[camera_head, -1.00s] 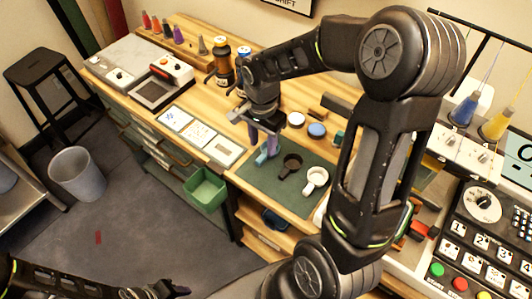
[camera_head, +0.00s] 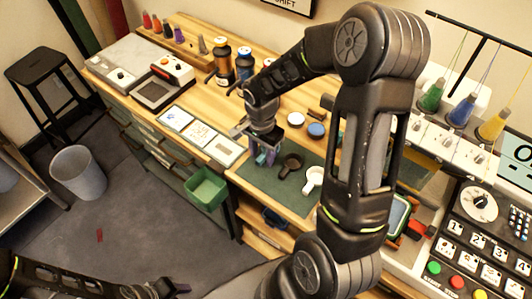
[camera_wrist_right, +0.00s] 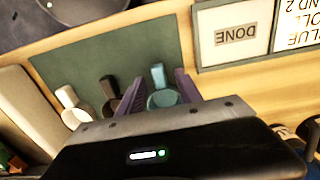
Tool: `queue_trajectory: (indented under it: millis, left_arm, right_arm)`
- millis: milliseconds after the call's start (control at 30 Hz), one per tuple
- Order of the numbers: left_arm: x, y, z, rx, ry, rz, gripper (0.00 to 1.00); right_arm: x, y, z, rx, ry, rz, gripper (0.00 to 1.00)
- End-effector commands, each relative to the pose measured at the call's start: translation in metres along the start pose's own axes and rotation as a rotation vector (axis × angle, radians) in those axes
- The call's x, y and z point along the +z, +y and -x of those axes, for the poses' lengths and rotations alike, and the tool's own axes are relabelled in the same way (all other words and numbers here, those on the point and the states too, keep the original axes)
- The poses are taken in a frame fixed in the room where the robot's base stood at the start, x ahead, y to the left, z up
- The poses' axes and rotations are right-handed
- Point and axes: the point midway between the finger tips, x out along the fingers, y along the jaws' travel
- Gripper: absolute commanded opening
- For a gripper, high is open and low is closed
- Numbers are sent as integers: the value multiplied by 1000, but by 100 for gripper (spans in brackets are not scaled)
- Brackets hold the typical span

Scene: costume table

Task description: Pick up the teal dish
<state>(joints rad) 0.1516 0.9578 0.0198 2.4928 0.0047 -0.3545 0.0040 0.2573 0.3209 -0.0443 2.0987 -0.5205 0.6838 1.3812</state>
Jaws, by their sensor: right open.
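The teal dish (camera_wrist_right: 163,98) is a small round cup with a flat handle, lying on the dark green mat (camera_wrist_right: 90,62) in the right wrist view. My right gripper (camera_wrist_right: 158,88) is open, with its two purple fingers on either side of the dish. In the head view the right gripper (camera_head: 265,155) is low over the mat and hides most of the dish. I cannot tell whether the fingers touch it. My left gripper (camera_head: 172,288) is at the bottom left, away from the table; its jaws are unclear.
A dark brown dish (camera_head: 290,164) and a white dish (camera_head: 314,178) of similar shape lie beside it on the mat. Cards in frames (camera_head: 200,134) lie to the left. Thread spools (camera_head: 222,64) stand behind. A green bin (camera_head: 206,187) is below the table's front edge.

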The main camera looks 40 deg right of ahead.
Motion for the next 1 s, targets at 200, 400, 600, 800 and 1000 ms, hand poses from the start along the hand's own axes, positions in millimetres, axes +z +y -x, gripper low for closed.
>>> queue_trajectory:
  millis: [200, 400, 600, 800, 1000]
  left_arm:
    - [0, 0, 0, 0, 0, 0, 36]
    - [0, 0, 0, 0, 0, 0, 36]
    - [0, 0, 0, 0, 0, 0, 36]
    - [0, 0, 0, 0, 0, 0, 36]
    - [0, 0, 0, 0, 0, 0, 36]
  right_arm:
    - [0, 0, 0, 0, 0, 0, 42]
    - [0, 0, 0, 0, 0, 0, 39]
    - [0, 0, 0, 0, 0, 0, 22]
    - [0, 0, 0, 0, 0, 0, 6]
    - [0, 0, 0, 0, 0, 1, 0]
